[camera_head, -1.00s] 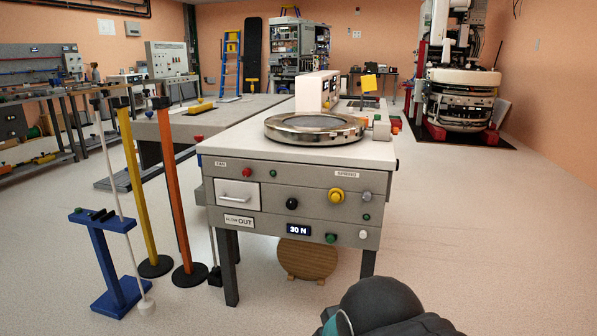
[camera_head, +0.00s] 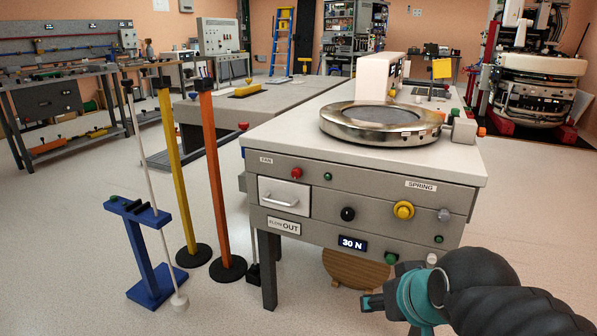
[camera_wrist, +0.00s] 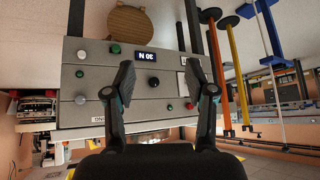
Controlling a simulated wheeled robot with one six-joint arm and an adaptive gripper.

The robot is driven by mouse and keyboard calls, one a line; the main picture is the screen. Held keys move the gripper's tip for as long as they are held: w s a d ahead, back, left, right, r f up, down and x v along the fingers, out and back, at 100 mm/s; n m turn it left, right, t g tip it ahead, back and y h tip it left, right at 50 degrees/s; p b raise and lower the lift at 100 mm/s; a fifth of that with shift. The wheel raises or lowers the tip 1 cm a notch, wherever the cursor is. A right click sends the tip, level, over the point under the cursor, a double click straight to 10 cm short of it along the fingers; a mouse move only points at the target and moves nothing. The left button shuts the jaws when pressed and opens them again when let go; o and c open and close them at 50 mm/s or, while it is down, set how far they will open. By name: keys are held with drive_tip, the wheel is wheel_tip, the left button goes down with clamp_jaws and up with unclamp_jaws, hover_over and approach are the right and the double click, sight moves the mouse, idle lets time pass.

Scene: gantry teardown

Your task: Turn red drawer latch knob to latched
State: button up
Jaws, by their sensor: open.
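The red knob (camera_head: 296,173) sits on the grey cabinet front (camera_head: 330,200), just above the right part of a white drawer (camera_head: 283,196) with a handle. The drawer looks closed. The red knob also shows upside down in the wrist view (camera_wrist: 189,106), beside the right finger. Its pointer or latch position is too small to tell. My gripper (camera_head: 378,302) is at the lower right in the head view, in front of the cabinet and below the knob. In the wrist view its fingers (camera_wrist: 160,72) are spread apart with nothing between them, facing the panel and clear of the knob.
The panel also bears a yellow knob (camera_head: 403,210), a black knob (camera_head: 348,214), green buttons and a "30 N" display (camera_head: 352,244). Orange (camera_head: 216,180) and yellow (camera_head: 175,170) posts and a blue stand (camera_head: 145,250) are at left.

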drive_tip(key=w+a+r+t+y, duration=0.1)
drive_tip(key=w+a+r+t, duration=0.3)
drive_tip(key=w+a, duration=0.6)
drive_tip(key=w+a+r+t+y, duration=0.1)
drive_tip(key=w+a+r+t, duration=0.3)
drive_tip(key=w, duration=1)
drive_tip(key=m+t+h, duration=0.2)
drive_tip(key=h, duration=0.8)
approach(295, 175)
drive_tip(key=x, duration=0.9)
drive_tip(key=shift+w+d, duration=0.15)
drive_tip(key=shift+w, duration=0.2)
clamp_jaws()
